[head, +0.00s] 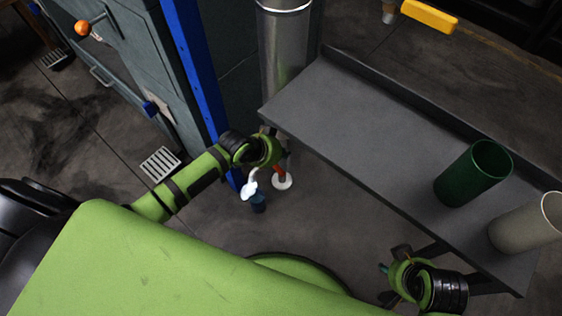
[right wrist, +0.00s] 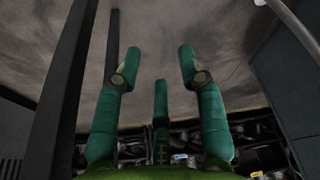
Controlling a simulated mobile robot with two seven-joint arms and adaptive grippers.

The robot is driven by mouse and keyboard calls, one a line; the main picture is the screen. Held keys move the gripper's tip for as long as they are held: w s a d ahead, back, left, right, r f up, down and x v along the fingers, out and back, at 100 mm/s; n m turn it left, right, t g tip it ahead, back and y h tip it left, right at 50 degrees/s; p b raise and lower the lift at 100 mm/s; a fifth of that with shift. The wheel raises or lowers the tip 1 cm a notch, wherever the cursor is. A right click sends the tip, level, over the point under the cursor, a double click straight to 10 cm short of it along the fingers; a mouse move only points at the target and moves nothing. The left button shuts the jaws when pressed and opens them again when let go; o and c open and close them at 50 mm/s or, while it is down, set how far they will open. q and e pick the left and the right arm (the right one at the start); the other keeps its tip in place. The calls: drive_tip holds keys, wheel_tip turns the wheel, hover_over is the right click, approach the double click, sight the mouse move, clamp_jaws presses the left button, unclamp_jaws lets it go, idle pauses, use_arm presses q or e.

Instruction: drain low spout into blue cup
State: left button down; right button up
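A small red part (head: 279,172) and a white disc (head: 282,183) are just right of the cup. My left gripper (head: 275,160) is at the red part; its fingers are mostly hidden, so its grip is unclear. My right gripper (head: 396,272) is open and empty, its green fingers spread in the right wrist view (right wrist: 160,75).
A grey table (head: 345,125) fills the right, bearing a green cup (head: 474,175) and a beige cup (head: 525,223). A metal cylinder (head: 284,50) and blue post (head: 193,70) stand behind my left gripper. A floor drain grate (head: 160,163) lies left of my forearm.

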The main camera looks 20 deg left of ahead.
use_arm(q)
drive_tip(key=shift+s+a+f+b, duration=0.1)
drive_tip(key=shift+s+f+b, duration=0.1)
drive_tip(key=shift+f+b, duration=0.55)
drive_tip(key=shift+s+a+f+b, duration=0.15)
drive_tip(key=shift+f+b, duration=0.15)
drive_tip(key=shift+f, duration=0.85)
use_arm(e)
drive_tip(key=w+a+r+t+y, duration=0.1)
drive_tip(key=w+a+r+t, duration=0.2)
drive_tip(key=w+r+t, duration=0.2)
drive_tip(key=shift+w+r+n, duration=0.3)
drive_tip(key=shift+w+r, duration=0.55)
drive_tip(key=shift+w, duration=0.45)
